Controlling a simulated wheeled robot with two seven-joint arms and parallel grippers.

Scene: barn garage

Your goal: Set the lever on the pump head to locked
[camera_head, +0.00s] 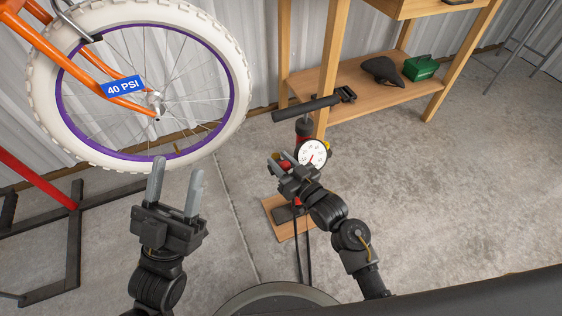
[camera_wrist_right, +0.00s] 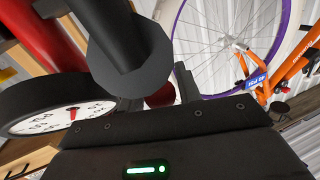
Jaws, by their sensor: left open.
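The floor pump (camera_head: 302,128) stands right of centre, with a red barrel, a black crossbar handle (camera_head: 305,108) and a white gauge (camera_head: 312,154). My right gripper (camera_head: 279,160) is close beside the barrel and gauge. A small red part shows at its fingertips, and also between the fingers in the right wrist view (camera_wrist_right: 160,97). I cannot tell whether this is the pump head or its lever, or whether the fingers grip it. A large dark cylinder (camera_wrist_right: 130,60) blocks much of the wrist view. My left gripper (camera_head: 177,185) is open and empty, below the wheel.
A bicycle wheel (camera_head: 233,95) with a white tyre and a blue "40 PSI" tag (camera_head: 124,86) hangs upper left. A wooden bench with a low shelf (camera_head: 345,108) stands behind the pump. A dark stand (camera_head: 75,235) is at left. The floor at right is clear.

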